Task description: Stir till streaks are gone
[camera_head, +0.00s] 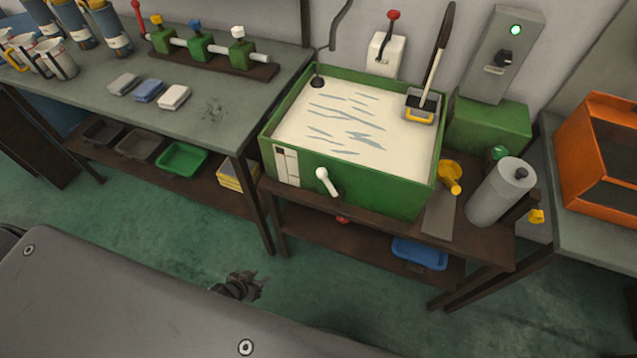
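A green square tank (346,197) stands on a brown bench and holds cream-white liquid (300,115). Several blue-grey streaks (345,112) lie across the liquid, mostly in the middle. A long tool (434,62) with a black grip and pale shaft leans upright in a small yellow-edged holder (421,116) at the tank's back right corner; its lower end is hidden. My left gripper (256,284) is small and dark, low in the picture, in front of the benches and well apart from the tank. Its finger gap is unclear. My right gripper is not in view.
A grey cylinder (498,192) and yellow valve (450,176) stand right of the tank. The left bench (208,120) carries cloths, valves and jugs. An orange bin (600,150) stands far right. Green floor is clear.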

